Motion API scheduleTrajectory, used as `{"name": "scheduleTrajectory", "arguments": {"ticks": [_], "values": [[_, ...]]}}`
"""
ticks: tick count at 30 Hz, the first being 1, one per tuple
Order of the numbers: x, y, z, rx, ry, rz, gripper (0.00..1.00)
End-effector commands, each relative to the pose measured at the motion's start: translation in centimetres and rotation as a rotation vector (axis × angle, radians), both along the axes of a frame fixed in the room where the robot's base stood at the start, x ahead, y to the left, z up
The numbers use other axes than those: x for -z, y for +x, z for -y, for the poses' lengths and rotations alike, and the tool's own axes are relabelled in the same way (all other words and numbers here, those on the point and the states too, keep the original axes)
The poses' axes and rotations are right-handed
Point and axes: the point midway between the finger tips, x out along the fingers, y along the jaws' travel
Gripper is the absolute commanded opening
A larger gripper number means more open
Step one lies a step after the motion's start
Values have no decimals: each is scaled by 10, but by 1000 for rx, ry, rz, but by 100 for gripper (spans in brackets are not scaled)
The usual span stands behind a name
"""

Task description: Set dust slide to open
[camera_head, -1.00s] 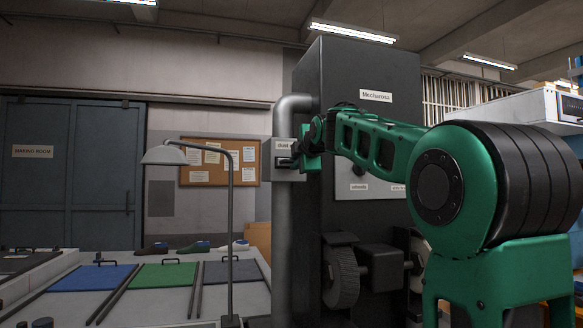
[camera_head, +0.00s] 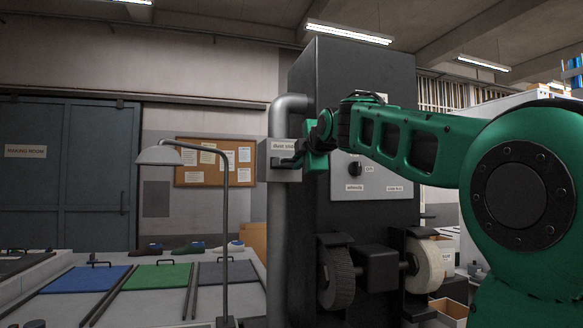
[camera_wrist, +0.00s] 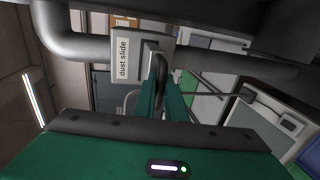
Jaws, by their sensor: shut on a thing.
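The dust slide (camera_head: 281,161) is a small grey box with a white label, mounted on the vertical grey pipe at the left of the black machine. In the wrist view its "dust slide" label (camera_wrist: 122,60) reads sideways, and a dark handle (camera_wrist: 161,64) stands out from the box. My gripper (camera_head: 299,160) is at the front of the box. In the wrist view its green fingers (camera_wrist: 162,92) are closed on the handle, hiding part of it. I cannot tell how far along the slide sits.
The black machine (camera_head: 360,75) with a knob panel (camera_head: 372,178) and brush wheels (camera_head: 336,272) stands close beside my arm. The pipe (camera_head: 279,225) runs down beside the machine.

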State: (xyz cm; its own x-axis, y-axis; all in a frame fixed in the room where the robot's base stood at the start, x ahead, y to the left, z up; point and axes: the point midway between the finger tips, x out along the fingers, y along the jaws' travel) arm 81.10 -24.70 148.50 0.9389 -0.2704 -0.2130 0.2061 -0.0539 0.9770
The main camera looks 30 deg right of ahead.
Motion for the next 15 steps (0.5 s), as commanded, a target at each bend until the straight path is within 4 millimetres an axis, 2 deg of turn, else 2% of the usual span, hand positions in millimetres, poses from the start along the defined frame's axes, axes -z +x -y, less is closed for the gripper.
{"name": "scheduleTrajectory", "arguments": {"ticks": [3,4,6,15], "values": [[4,-2,0,1,4,-11,0],[4,-2,0,1,4,-11,13],[4,-2,0,1,4,-12,29],[2,-2,0,1,2,-7,29]]}}
